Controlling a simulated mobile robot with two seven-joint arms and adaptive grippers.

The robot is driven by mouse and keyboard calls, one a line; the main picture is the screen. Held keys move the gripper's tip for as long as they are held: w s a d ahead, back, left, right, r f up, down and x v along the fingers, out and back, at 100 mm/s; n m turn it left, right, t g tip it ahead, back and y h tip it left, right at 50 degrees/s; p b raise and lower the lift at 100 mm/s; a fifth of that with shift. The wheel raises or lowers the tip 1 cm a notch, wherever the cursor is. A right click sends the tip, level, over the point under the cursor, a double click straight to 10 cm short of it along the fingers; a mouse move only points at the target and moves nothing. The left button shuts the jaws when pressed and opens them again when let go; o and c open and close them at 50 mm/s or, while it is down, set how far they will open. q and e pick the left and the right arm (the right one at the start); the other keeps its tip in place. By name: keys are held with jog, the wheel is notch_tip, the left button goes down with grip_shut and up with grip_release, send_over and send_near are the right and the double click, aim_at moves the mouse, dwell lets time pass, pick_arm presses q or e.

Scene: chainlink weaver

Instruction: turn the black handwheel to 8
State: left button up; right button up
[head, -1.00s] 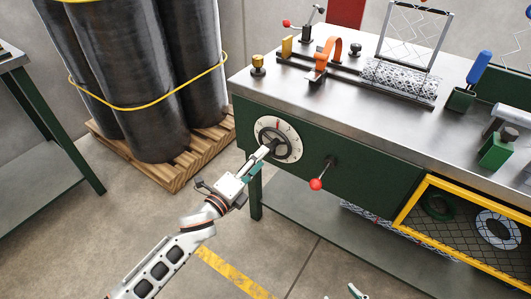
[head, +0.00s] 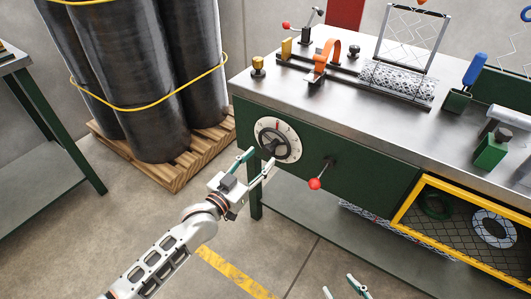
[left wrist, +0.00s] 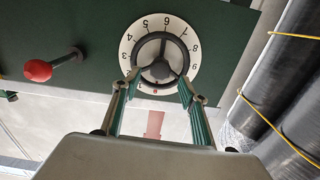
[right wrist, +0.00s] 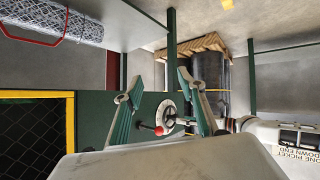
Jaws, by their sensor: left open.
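The black handwheel (head: 272,141) sits in a white numbered dial (head: 292,150) on the bench's green front. It also shows in the left wrist view (left wrist: 180,62), upside down, with a red mark (left wrist: 154,91) at the dial's lower edge. Which number the wheel stands at is not clear. My left gripper (head: 256,164) is open and empty in front of the dial. In the left wrist view its fingertips (left wrist: 158,84) overlap both lower sides of the wheel; contact cannot be told. My right gripper (right wrist: 159,89) is open and empty; its fingertips show at the head view's bottom edge (head: 344,287).
A red-knobbed lever (head: 315,183) sticks out right of the dial. A yellow-framed mesh guard (head: 408,204) is further right. Wrapped rolls (head: 150,80) stand on a pallet (head: 165,180) at the left. The floor before the bench is clear.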

aim_at(267, 152)
pick_arm(q)
jog(key=n, duration=0.3)
jog(key=shift+f+n, duration=0.1)
jog(key=shift+n, duration=2.2)
jog(key=n, duration=0.5)
jog(key=shift+f+n, duration=0.2)
jog(key=shift+n, duration=0.2)
jog(key=n, duration=0.5)
jog(key=b+x, duration=0.1)
jog(key=x, duration=0.2)
jog(key=shift+f, duration=0.15)
jog(key=shift+w+d, duration=0.2)
jog(key=shift+w, duration=0.1)
jog(key=shift+w+d+r, duration=0.1)
jog(key=shift+w+r, duration=0.05)
jog(key=shift+r, duration=0.1)
jog(key=c, duration=0.9)
jog(key=shift+o, duration=0.2)
jog(key=shift+r+m, duration=0.1)
jog(key=shift+m, duration=0.5)
jog(key=m, duration=0.4)
jog(key=m+p, duration=0.1)
jog(key=m, duration=0.4)
jog(key=shift+r, duration=0.1)
jog(key=shift+m, duration=0.8)
jog(key=shift+f, duration=0.2)
pick_arm(e)
jog(key=shift+w+r, duration=0.4)
jog(key=shift+r, duration=0.45)
